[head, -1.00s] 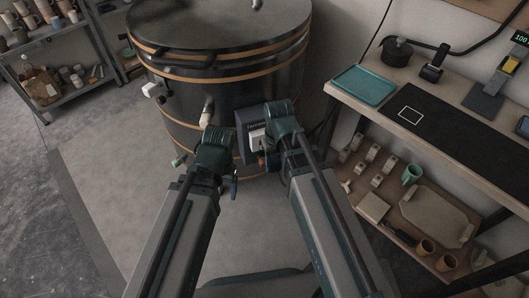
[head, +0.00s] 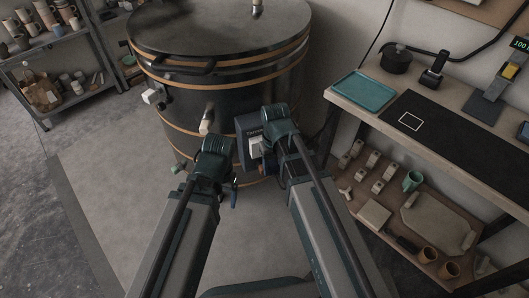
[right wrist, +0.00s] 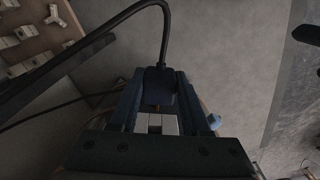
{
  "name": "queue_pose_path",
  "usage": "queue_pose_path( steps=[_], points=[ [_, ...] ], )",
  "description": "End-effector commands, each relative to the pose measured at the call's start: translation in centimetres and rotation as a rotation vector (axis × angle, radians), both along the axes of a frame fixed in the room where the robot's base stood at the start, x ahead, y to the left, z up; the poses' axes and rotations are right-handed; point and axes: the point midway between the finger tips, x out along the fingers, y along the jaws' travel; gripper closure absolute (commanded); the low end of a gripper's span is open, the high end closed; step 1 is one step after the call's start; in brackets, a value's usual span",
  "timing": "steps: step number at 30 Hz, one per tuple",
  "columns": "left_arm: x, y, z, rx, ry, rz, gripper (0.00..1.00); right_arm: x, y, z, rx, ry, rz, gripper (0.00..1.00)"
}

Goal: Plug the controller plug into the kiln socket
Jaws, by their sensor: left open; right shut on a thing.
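The kiln (head: 225,92) is a large dark drum with tan bands, upright in the middle of the head view. A dark grey control box (head: 249,127) is on its front, partly behind my right arm. In the head view the plug is hidden by my right wrist. My left gripper (head: 227,178) is open in front of the kiln, left of the right one. I cannot make out the kiln socket.
A bench (head: 455,185) with a teal tray (head: 363,92) and a black mat (head: 450,127) stands at the right. A lower shelf (head: 385,228) holds pottery pieces. A rack (head: 50,60) stands at the back left. Pale knobs (head: 206,122) stick out from the kiln. The floor at left is clear.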

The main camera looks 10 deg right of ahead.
Motion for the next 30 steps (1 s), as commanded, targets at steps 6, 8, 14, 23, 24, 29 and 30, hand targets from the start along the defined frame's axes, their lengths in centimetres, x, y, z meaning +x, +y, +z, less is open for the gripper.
queue_pose_path(
  steps=[6,8,14,23,24,29,30],
  points=[
    [0.0,0.0,0.0,0.0,0.0,0.0,0.19,1.4,0.3,0.0,0.0,0.0,0.0,1.0],
    [0.0,0.0,0.0,0.0,0.0,0.0,0.19,1.7,0.4,0.0,0.0,0.0,0.0,1.0],
    [0.0,0.0,0.0,0.0,0.0,0.0,0.19,2.9,0.7,0.0,0.0,0.0,0.0,1.0],
    [0.0,0.0,0.0,0.0,0.0,0.0,0.19,3.5,0.8,0.0,0.0,0.0,0.0,1.0],
    [0.0,0.0,0.0,0.0,0.0,0.0,0.19,3.5,0.8,0.0,0.0,0.0,0.0,1.0],
    [0.0,0.0,0.0,0.0,0.0,0.0,0.19,3.5,0.8,0.0,0.0,0.0,0.0,0.71],
    [0.0,0.0,0.0,0.0,0.0,0.0,0.19,3.5,0.8,0.0,0.0,0.0,0.0,0.78]
  ],
)
